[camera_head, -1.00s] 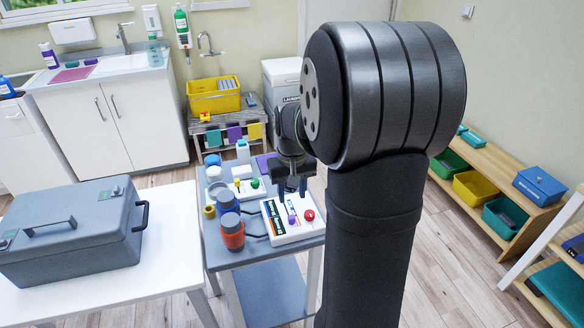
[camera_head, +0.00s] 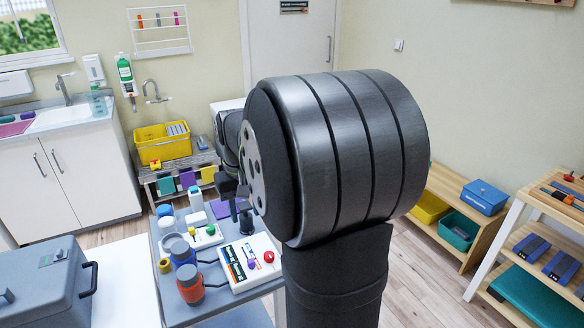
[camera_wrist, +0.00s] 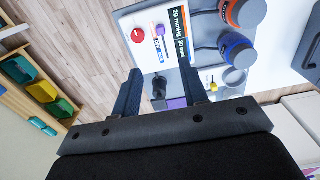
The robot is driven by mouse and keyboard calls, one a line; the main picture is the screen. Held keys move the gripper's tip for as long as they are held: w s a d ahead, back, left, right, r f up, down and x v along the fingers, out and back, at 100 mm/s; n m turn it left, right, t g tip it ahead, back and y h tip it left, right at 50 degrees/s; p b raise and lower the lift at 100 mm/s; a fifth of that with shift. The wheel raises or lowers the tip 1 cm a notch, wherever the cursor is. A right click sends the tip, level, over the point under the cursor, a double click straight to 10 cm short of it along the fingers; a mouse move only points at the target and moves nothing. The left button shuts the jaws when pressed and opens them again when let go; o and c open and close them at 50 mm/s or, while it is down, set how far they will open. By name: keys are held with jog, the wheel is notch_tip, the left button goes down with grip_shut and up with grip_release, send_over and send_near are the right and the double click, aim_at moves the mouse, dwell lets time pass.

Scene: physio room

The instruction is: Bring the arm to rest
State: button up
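My gripper (camera_head: 234,206) hangs over the far side of the grey trolley table (camera_head: 183,305), partly hidden behind my large dark arm joint in the head view. In the wrist view my gripper (camera_wrist: 160,68) has its two fingers wide apart, with nothing between them. A white device box (camera_head: 245,278) with a red knob (camera_head: 268,257) and a purple knob stands on the trolley; it shows beyond the fingertips in the wrist view (camera_wrist: 142,42). My gripper appears clear above the things on the trolley.
A grey case (camera_head: 45,288) sits on the white table at left. Wooden shelves with coloured bins (camera_head: 459,232) stand at right.

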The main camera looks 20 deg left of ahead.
aim_at(251, 261)
notch_tip(251, 261, down, 18)
jog(key=shift+r, duration=0.2)
jog(key=shift+w+a, duration=0.1)
jog(key=shift+a, duration=0.05)
dwell(0.4)
jog(key=shift+r, duration=0.1)
